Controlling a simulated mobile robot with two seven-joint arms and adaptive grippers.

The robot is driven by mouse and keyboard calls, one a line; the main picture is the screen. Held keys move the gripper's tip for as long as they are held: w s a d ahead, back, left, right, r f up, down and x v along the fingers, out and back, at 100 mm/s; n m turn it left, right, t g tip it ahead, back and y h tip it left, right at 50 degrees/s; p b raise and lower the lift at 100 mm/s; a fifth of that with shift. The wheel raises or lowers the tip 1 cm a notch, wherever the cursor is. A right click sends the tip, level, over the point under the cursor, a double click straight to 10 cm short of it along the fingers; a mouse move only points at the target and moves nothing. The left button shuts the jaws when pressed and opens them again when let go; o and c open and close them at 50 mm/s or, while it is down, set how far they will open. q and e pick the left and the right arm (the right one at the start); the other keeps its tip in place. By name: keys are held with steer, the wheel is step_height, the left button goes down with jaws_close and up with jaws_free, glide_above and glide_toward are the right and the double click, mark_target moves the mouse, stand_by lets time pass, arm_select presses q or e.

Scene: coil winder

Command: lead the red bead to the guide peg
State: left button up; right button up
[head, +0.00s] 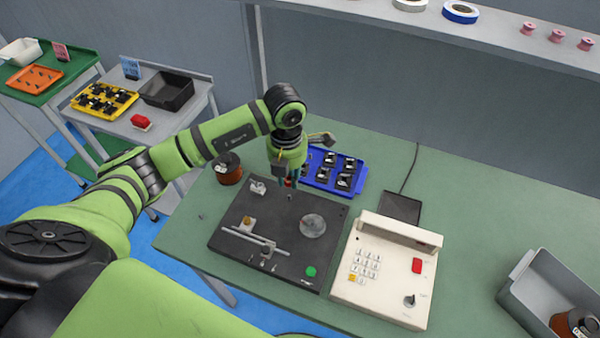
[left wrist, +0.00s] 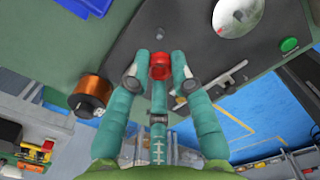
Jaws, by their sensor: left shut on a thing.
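My left gripper (head: 290,181) points down over the far part of the black winder plate (head: 230,232). It is shut on the red bead (left wrist: 160,66), which sits between the teal fingertips in the left wrist view. In the head view only a bit of red shows at the fingertips. A small upright metal peg (head: 290,197) stands on the plate just in front of the fingertips; I cannot tell if it is the guide peg. A round metal disc (head: 312,226) lies right of it. No wire can be made out at the bead. My right gripper is not in view.
A copper wire spool (head: 228,168) stands left of the plate. A blue tray (head: 320,184) with black parts lies behind it. A cream keypad box (head: 380,290) stands close on the right. A grey bin (head: 515,285) is far right. Green table is clear between box and bin.

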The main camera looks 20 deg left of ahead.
mark_target(289, 195)
arm_select(q)
steer(key=shift+a+f+b, duration=0.15)
steer(key=shift+f+b, duration=0.75)
steer(key=shift+f, duration=0.4)
steer(key=shift+f+b, duration=0.6)
steer(key=shift+f, duration=0.65)
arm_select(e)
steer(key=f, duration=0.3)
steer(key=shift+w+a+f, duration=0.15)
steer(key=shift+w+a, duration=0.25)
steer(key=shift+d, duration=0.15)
arm_select(q)
steer(key=shift+f+b, duration=0.15)
steer(key=shift+b, duration=0.2)
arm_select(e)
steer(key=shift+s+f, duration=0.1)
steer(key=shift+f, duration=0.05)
arm_select(q)
steer(key=shift+f+b, duration=0.8)
steer(key=shift+f, duration=0.1)
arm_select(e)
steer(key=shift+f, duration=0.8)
arm_select(q)
steer(key=shift+f, duration=0.1)
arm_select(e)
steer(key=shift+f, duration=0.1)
